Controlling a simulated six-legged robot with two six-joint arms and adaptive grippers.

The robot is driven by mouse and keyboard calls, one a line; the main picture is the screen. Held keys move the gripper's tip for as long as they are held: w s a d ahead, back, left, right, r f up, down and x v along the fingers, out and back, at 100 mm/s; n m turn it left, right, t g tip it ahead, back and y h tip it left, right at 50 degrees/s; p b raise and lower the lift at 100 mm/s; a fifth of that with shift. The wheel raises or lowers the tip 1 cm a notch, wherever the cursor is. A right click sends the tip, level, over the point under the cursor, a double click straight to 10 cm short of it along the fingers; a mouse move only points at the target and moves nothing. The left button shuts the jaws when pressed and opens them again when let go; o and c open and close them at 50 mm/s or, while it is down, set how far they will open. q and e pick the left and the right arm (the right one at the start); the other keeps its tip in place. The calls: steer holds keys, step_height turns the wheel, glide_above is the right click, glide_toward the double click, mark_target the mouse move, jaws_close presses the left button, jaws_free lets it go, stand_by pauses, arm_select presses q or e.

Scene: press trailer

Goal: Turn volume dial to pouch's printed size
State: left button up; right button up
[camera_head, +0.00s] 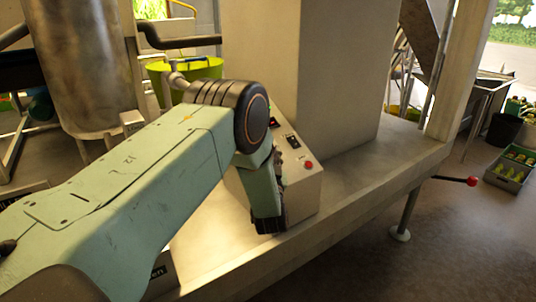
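A beige control box (306,190) stands on the bench, with a red button (309,165) and small dark switches (293,141) on its sloped top. My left arm comes in from the left and covers the left part of the box. My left gripper (268,224) points down in front of the box's front face; its fingers are too small and dark to tell open from shut. The volume dial cannot be made out and may be hidden behind my arm. No pouch can be made out. My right gripper is not in view.
The pale bench (370,180) runs along under the box, with a large beige column (305,70) behind it. A metal tank (82,65) and a yellow-green tub (187,72) stand at the back left.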

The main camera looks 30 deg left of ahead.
arm_select(q)
steer(key=shift+r, duration=0.15)
steer(key=o, duration=1.2)
steer(key=v, duration=1.2)
